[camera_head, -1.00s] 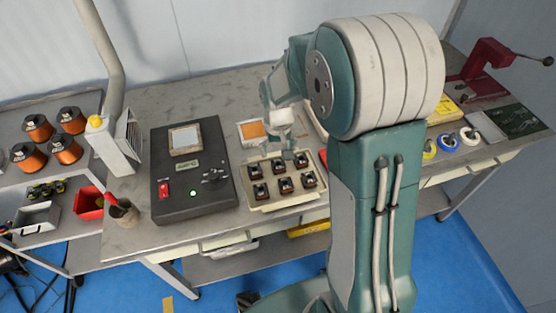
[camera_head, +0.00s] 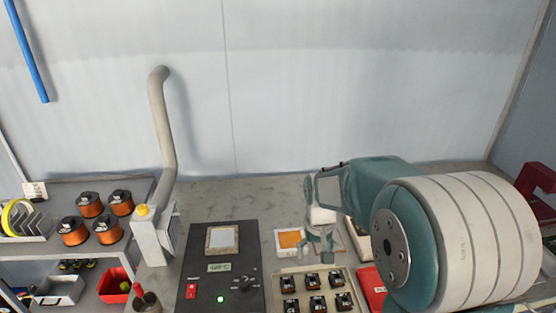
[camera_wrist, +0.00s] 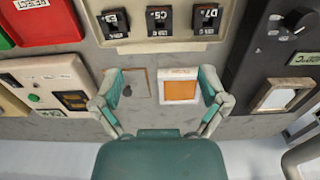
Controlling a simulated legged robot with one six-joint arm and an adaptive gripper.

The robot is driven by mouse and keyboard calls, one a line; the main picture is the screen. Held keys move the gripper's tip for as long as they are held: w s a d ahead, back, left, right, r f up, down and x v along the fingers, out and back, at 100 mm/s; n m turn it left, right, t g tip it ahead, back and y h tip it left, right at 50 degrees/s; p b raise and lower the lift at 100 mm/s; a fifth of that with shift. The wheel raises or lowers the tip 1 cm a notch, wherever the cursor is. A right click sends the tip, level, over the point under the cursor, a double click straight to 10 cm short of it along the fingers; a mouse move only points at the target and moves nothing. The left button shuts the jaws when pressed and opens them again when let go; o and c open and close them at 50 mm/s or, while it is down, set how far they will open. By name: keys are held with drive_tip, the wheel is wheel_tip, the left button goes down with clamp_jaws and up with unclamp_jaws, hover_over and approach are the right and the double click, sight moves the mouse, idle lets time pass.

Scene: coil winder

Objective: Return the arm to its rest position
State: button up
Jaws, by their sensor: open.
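My gripper (camera_head: 322,245) is low over the grey bench (camera_head: 205,200), just behind the cream tray (camera_head: 274,283), in the head view. The wrist view shows its two teal-and-grey fingers (camera_wrist: 165,92) spread apart with nothing between them. My arm bends down to the gripper from the right. Its large white-and-teal joint hides the bench's right part in the head view.
The tray holds several dark labelled parts (camera_head: 312,280). A dark control box (camera_head: 248,247) with a lit green button stands left of it. A red bin (camera_head: 372,288) is close to my arm. A fume extractor (camera_head: 154,235) and copper coils (camera_head: 90,204) stand left. A wall closes the back.

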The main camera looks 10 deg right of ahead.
drive_tip(key=s+r+t, duration=0.2)
drive_tip(key=s+r, duration=0.5)
drive_tip(key=s, duration=0.3)
drive_tip(key=s+r+t, duration=0.3)
drive_tip(key=s+r, duration=0.3)
drive_tip(key=s, duration=0.5)
drive_tip(key=shift+r+t, duration=0.3)
drive_tip(key=shift+r, duration=0.05)
